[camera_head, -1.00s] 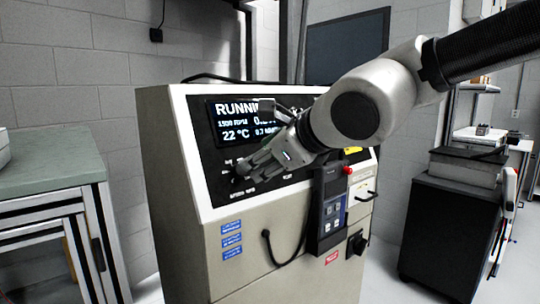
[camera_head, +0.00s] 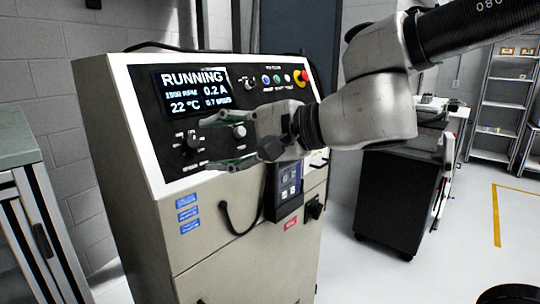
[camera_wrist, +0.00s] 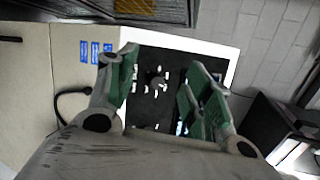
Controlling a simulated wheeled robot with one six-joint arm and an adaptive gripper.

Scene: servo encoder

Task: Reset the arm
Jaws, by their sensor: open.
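My gripper (camera_head: 222,142) is open and empty in front of the sloped black control panel of the beige servo cabinet (camera_head: 150,235). Its green-padded fingers point left in the head view, near a dark knob (camera_head: 193,141) and a grey knob (camera_head: 239,131). In the wrist view the dark knob (camera_wrist: 154,78) shows between the open fingers (camera_wrist: 160,85), apart from them. The display (camera_head: 195,90) reads RUNNING, 1500 RPM, 0.2 A, 22 °C. A red button (camera_head: 301,77) with a yellow surround is at the panel's upper right.
A handheld unit (camera_head: 287,187) with a black cable hangs on the cabinet front below my gripper. A workbench (camera_head: 20,150) stands at left. A dark cabinet (camera_head: 395,195) stands at right, with open floor beyond it.

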